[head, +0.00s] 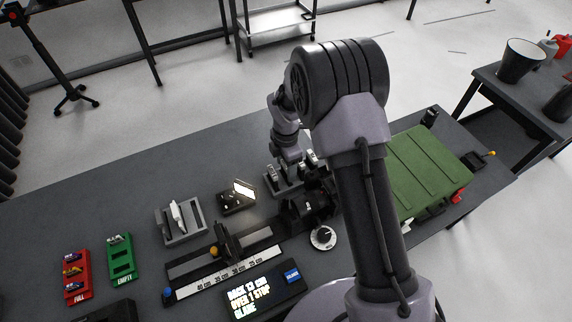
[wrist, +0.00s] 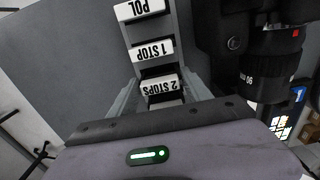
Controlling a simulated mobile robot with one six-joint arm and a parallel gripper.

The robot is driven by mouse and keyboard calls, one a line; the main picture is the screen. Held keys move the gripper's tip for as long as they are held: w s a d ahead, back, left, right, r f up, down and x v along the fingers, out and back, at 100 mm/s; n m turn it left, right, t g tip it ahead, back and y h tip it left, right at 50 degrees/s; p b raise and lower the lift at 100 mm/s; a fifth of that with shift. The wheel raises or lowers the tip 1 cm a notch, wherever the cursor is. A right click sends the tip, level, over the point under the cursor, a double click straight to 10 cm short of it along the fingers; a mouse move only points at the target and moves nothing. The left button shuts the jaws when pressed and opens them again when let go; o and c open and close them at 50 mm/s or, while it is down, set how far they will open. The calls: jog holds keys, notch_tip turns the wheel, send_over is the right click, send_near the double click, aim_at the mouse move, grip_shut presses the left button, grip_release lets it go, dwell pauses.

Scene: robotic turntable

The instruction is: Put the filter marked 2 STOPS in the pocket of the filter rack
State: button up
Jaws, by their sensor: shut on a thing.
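The filter marked 2 STOPS (wrist: 160,88) shows in the wrist view between the grey fingers of my gripper (wrist: 158,97), its label upside down. My gripper is shut on it. It is lined up with the filters marked 1 STOP (wrist: 152,50) and POL (wrist: 139,9) along a grey rack (wrist: 172,22). Whether the held filter is seated or lifted I cannot tell. In the head view my gripper (head: 291,166) is low over the table beside the dark camera. My arm and gripper hide most of the rack there.
A black camera lens (wrist: 266,75) is close right of my gripper. A grey stand with a white plate (head: 177,215), a lit panel (head: 243,189), a ruler rail (head: 225,273), a dial (head: 323,237) and a text display (head: 255,297) crowd the table.

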jog(key=shift+f, duration=0.15)
jog(key=o, duration=1.4)
notch_tip(320, 180, up, 17)
jog(key=p, duration=0.3)
jog(key=shift+r+p, duration=0.2)
jog(key=shift+p, duration=0.2)
